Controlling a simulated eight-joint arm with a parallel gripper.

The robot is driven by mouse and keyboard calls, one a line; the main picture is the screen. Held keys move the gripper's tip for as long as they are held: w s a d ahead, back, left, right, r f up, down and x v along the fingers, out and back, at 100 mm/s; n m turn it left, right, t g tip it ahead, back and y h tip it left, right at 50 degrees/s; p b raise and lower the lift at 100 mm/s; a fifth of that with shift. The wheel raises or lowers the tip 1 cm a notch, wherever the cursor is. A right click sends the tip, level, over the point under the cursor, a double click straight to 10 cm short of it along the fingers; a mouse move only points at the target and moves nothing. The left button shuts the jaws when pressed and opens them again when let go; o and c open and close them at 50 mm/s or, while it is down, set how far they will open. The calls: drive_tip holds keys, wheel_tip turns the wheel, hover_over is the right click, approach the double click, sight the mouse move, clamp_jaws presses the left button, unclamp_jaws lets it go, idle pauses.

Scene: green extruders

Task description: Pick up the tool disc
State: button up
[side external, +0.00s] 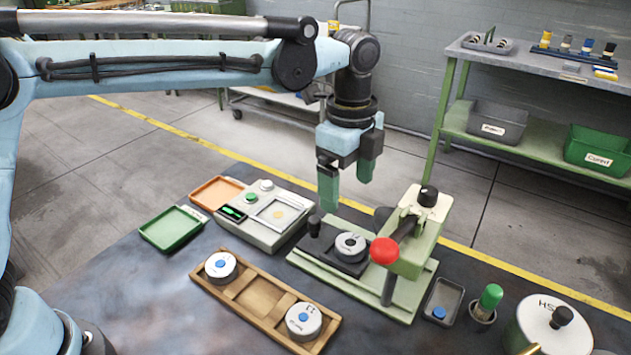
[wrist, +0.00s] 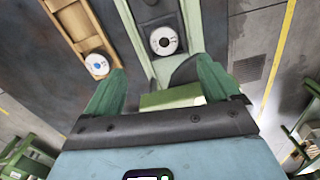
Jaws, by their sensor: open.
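Several pale round discs are in view; I cannot tell which is the tool disc. One disc with a dark centre (side external: 350,246) lies on the dark slide of the green press (side external: 408,250); it also shows in the wrist view (wrist: 164,41). Two discs with blue centres sit in the wooden rack (side external: 256,296): one at the left end (side external: 221,266), one at the right end (side external: 303,321). In the wrist view one blue-centred disc (wrist: 97,65) shows. My gripper (side external: 347,190) is open and empty, pointing down, above and behind the press disc, touching nothing.
The press's red knob (side external: 384,251) and upright head stand close right of its disc. A scale (side external: 262,217), green tray (side external: 173,228) and orange tray (side external: 215,193) lie left. A small grey tray (side external: 443,301), green-capped bottle (side external: 487,301) and HS-marked cylinder (side external: 545,330) stand right.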

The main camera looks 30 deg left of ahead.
hover_over(351, 243)
drive_tip(key=shift+m, duration=0.3)
drive_tip(key=f, duration=0.7)
drive_tip(key=shift+s+a+f, duration=0.15)
drive_tip(key=shift+s+a, duration=0.05)
drive_tip(key=shift+a, duration=0.05)
drive_tip(key=f, duration=0.4)
drive_tip(key=shift+w+d, duration=0.2)
drive_tip(key=shift+w, duration=0.05)
drive_tip(key=shift+f, duration=0.65)
drive_tip(key=shift+c, duration=0.3)
